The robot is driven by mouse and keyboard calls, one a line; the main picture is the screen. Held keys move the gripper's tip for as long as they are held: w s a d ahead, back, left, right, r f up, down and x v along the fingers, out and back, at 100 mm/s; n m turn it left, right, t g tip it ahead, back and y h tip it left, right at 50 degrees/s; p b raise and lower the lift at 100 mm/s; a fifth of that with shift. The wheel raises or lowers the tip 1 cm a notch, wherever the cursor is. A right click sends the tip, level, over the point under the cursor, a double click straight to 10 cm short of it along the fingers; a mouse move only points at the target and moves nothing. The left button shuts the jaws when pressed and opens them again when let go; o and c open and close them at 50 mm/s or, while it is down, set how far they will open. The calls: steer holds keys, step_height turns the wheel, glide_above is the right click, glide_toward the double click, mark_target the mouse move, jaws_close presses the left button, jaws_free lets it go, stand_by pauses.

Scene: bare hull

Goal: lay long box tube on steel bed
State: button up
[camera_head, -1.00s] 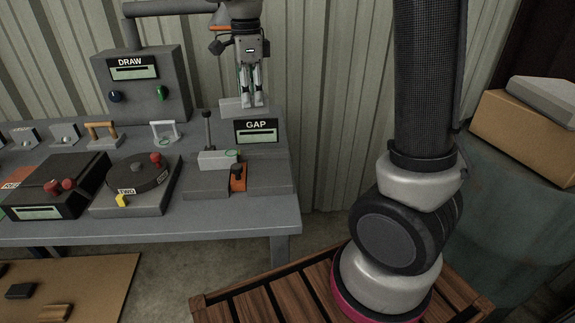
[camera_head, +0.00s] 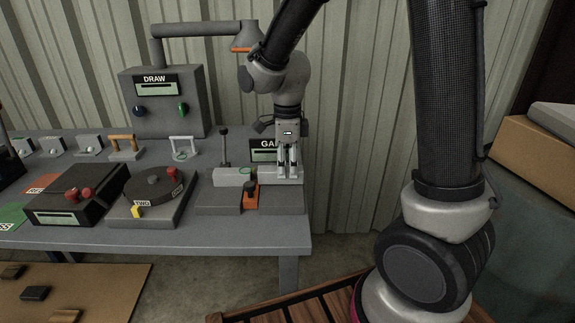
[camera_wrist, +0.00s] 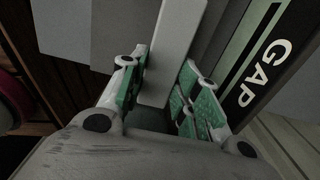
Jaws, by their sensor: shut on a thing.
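The long box tube (camera_head: 268,175) is a light grey square bar. My gripper (camera_head: 288,177) points down with its fingers shut on the tube; the wrist view shows the tube (camera_wrist: 172,48) between the green-padded fingers (camera_wrist: 158,105). The steel bed appears to be the low grey slab (camera_head: 285,201) at the right end of the bench. The tube is low over the back of this slab, just in front of the GAP display (camera_head: 262,148). I cannot tell whether it touches the bed.
Left of the tube stand a pale block (camera_head: 232,177), an upright lever (camera_head: 224,145) and an orange clamp part (camera_head: 250,194). A turntable fixture (camera_head: 152,190), a black box with red knobs (camera_head: 75,193) and the DRAW cabinet (camera_head: 160,105) are further left. The bench ends just right of the bed.

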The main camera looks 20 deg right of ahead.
mark_target(287, 168)
steer(key=shift+f, duration=0.15)
steer(key=shift+f, duration=0.15)
steer(key=o, duration=1)
steer(key=shift+o, duration=0.2)
step_height(287, 168, up, 12)
steer(key=s+d+r+n+t, duration=0.2)
steer(key=s+d+n, duration=0.5)
steer(key=s+n, duration=0.2)
steer(key=s+d+r+n+t, duration=0.1)
steer(key=s+d+n+t, duration=0.1)
steer(key=s+d+n, duration=0.6)
steer(key=s+n, duration=0.2)
steer(key=n, duration=0.2)
steer(key=shift+r+n, duration=0.3)
steer(key=shift+r, duration=0.1)
